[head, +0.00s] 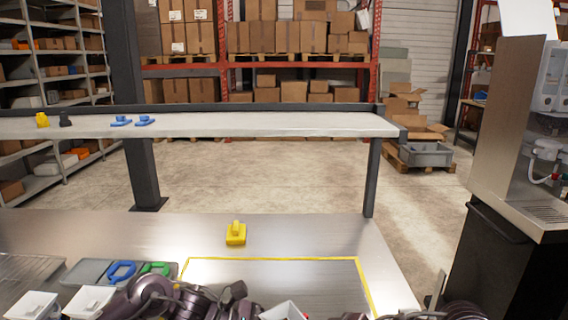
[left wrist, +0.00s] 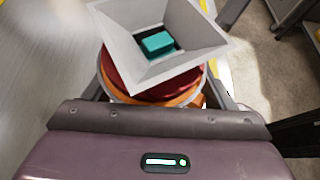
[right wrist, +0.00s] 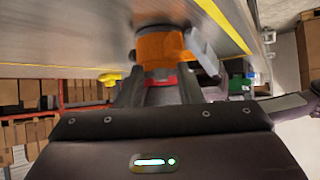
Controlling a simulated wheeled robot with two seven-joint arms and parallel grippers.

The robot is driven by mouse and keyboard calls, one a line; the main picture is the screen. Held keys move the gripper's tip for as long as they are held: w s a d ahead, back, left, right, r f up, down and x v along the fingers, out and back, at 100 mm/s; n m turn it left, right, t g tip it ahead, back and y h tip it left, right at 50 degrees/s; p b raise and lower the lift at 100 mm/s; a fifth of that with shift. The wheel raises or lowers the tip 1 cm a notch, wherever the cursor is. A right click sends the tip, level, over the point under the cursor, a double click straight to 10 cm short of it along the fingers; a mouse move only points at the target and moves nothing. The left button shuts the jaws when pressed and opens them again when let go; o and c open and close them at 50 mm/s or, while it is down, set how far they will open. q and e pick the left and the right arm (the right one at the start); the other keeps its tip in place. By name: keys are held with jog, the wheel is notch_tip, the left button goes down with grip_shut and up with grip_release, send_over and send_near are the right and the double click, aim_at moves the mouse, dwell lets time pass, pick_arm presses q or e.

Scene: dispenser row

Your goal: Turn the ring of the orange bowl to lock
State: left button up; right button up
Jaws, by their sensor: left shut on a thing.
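The orange bowl (left wrist: 150,100) is below me in the left wrist view, with a dark red ring (left wrist: 113,76) above it. A white square funnel (left wrist: 192,50) on top holds a teal block (left wrist: 157,43). My left gripper (left wrist: 157,92) has its fingers on either side of the bowl and is shut on it. In the right wrist view, where the table is at the top, the bowl (right wrist: 158,50) and a strip of red ring (right wrist: 162,82) show. My right gripper (right wrist: 160,90) has its fingers apart, level with the ring; contact is unclear. My arms hide the bowl in the head view.
Yellow tape (head: 270,260) marks part of the steel table (head: 330,235). A yellow piece (head: 236,234) stands behind it. A grey tray (head: 88,272) with blue and green loops lies left. A raised shelf (head: 250,124) with small parts runs behind; a machine (head: 510,140) stands right.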

pick_arm(q)
jog(key=shift+s+f, duration=0.1)
pick_arm(e)
jog(key=shift+s+a, duration=0.3)
jog(key=shift+a, duration=0.1)
dwell(0.4)
pick_arm(q)
jog(key=shift+d, duration=0.15)
pick_arm(e)
jog(key=shift+s+a+f, duration=0.1)
jog(key=shift+s+a, duration=0.4)
dwell(0.8)
jog(key=shift+w+d, duration=0.2)
jog(key=shift+d, duration=0.05)
jog(key=shift+v, duration=0.85)
pick_arm(q)
jog(key=shift+a, duration=0.2)
pick_arm(e)
jog(key=v, duration=0.5)
jog(key=shift+w+d, duration=0.2)
jog(key=shift+d, duration=0.1)
pick_arm(q)
jog(key=o, duration=0.8)
